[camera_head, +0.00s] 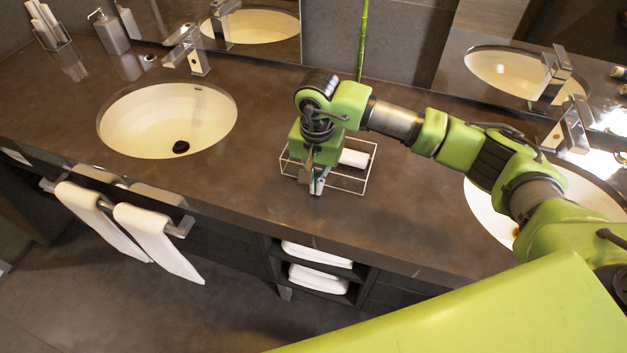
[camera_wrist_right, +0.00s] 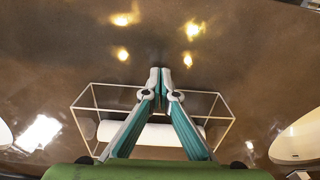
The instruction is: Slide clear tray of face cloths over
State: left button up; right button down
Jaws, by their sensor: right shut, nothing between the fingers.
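The clear tray (camera_head: 362,188) is a see-through box with pale edges on the dark counter between the two sinks. A rolled white face cloth (camera_head: 354,158) lies in it. In the right wrist view the tray (camera_wrist_right: 228,112) and the white cloth (camera_wrist_right: 190,133) show behind my fingers. My right gripper (camera_head: 318,190) points down at the tray's front left part, partly covering it. In the wrist view its fingertips (camera_wrist_right: 160,72) are together and empty, overlapping the tray's long edge. I cannot tell whether they touch it. My left gripper is not in view.
A left sink (camera_head: 150,120) with a chrome faucet (camera_head: 190,55) and a right sink (camera_head: 490,205) flank the tray. A soap dispenser (camera_head: 110,32) stands at the back left. The counter between the left sink and tray is clear. Towels (camera_head: 150,235) hang below the front edge.

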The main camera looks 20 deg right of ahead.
jog(key=shift+w+d, duration=0.3)
jog(key=shift+w, duration=0.15)
jog(key=shift+w+d+f, duration=0.1)
jog(key=shift+f, duration=0.05)
jog(key=w+d+b, duration=0.1)
jog(key=b, duration=0.1)
jog(key=w+d+b, duration=0.1)
jog(key=w+b, duration=0.1)
jog(key=w+d+b, duration=0.1)
jog(key=w, duration=0.1)
jog(key=shift+d+f+b, duration=0.1)
jog(key=shift+f+b, duration=0.05)
jog(key=shift+b, duration=0.25)
jog(key=shift+w+d+r, duration=0.2)
jog(key=shift+w+d, duration=0.1)
jog(key=shift+w, duration=0.1)
jog(key=shift+r, duration=0.1)
